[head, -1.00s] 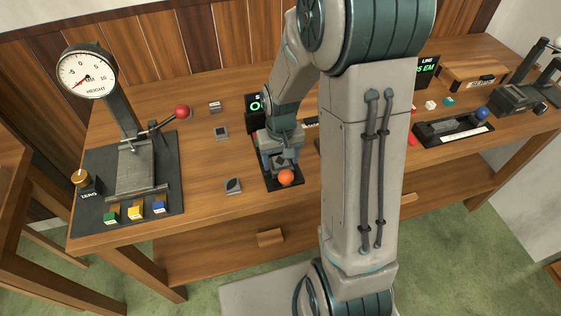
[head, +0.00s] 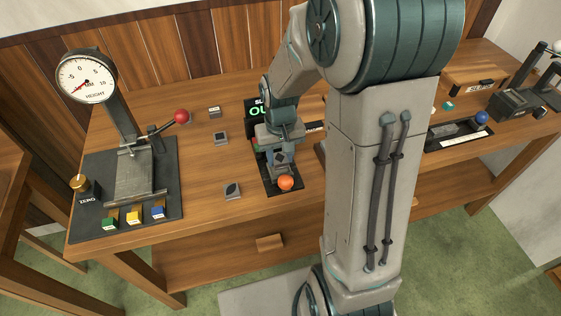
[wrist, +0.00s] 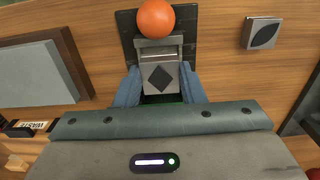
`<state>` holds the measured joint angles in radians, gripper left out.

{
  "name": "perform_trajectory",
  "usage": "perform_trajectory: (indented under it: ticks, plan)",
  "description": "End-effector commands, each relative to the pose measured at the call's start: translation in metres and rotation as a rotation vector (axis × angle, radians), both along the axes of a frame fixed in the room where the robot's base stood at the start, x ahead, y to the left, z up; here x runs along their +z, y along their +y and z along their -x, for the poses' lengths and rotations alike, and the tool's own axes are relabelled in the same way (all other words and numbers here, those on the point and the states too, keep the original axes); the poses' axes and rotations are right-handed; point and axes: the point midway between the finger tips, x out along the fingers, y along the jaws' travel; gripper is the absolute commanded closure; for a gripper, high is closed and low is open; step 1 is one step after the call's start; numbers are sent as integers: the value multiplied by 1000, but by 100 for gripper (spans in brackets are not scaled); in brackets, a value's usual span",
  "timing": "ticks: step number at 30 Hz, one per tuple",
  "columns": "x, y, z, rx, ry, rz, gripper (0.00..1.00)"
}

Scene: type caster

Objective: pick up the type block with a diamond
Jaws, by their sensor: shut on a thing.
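The type block with a diamond (wrist: 160,77) is a grey metal block with a dark diamond on its face. It sits between the two blue fingers of my gripper (wrist: 160,88) in the wrist view, and the gripper is shut on it. In the head view my gripper (head: 280,163) is over the black device with an orange ball (head: 285,183), and the diamond block (head: 280,157) shows between its fingers. I cannot tell whether the block touches the device under it.
A block with a leaf shape (head: 232,191) lies left of the gripper, with two more small blocks (head: 221,138) behind it. The height gauge (head: 88,77) with a red-knobbed lever (head: 181,116) stands at the left. A black tray with a blue knob (head: 481,118) is at the right.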

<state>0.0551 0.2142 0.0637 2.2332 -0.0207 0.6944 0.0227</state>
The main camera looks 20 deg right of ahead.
Motion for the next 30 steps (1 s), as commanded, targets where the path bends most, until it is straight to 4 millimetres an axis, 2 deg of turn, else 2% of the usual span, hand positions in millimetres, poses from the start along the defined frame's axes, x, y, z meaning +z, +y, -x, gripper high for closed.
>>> perform_trajectory:
  ticks: [1, 12, 18, 24, 30]
  plan:
    - [10, 0, -1, -1, -8, 0, 92]
    - [49, -50, 51, -5, -5, 1, 92]
    - [67, -70, 72, -3, -4, 1, 92]
    - [75, -80, 83, -1, -1, 0, 92]
    - [77, -81, 84, 0, 1, 0, 92]
